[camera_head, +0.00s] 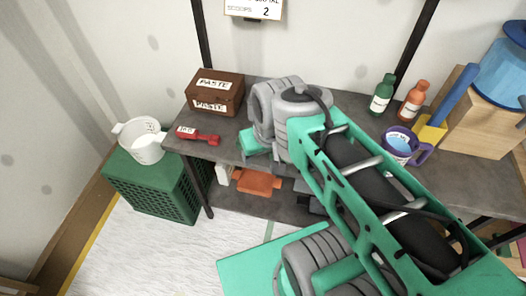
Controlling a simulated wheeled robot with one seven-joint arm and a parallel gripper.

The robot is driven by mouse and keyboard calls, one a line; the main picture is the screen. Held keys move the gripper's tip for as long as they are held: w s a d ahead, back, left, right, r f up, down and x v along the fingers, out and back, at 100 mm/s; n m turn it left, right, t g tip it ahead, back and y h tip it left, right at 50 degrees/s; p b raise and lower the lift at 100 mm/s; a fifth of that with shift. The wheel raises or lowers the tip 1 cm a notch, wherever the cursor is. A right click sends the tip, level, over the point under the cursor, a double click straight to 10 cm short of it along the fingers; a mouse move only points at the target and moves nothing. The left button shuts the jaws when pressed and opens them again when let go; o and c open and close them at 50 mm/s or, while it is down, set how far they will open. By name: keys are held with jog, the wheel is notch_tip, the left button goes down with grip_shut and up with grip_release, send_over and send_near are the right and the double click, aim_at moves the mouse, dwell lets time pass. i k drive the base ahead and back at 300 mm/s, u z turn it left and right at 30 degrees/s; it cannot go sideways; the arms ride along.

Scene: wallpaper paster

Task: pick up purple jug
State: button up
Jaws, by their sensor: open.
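The purple jug (398,147) stands upright on the right part of the grey worktop, with its purple handle to the right. Its inside looks light blue, and its lower front is partly hidden by my arm. My teal and grey arm reaches up from the lower right, and its grey wrist is over the middle of the worktop, left of the jug. I cannot make out any gripper fingers; the end of the arm is hidden behind the wrist joints. Nothing of mine is seen holding the jug.
A green bottle (382,94) and an orange bottle (412,103) stand behind the jug. A blue-handled yellow tool (446,107) and a wooden box (488,122) are close on its right. A brown paste box (215,94) and a red tool (198,136) lie left.

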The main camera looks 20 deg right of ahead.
aim_at(401, 143)
jog(key=z, duration=1.85)
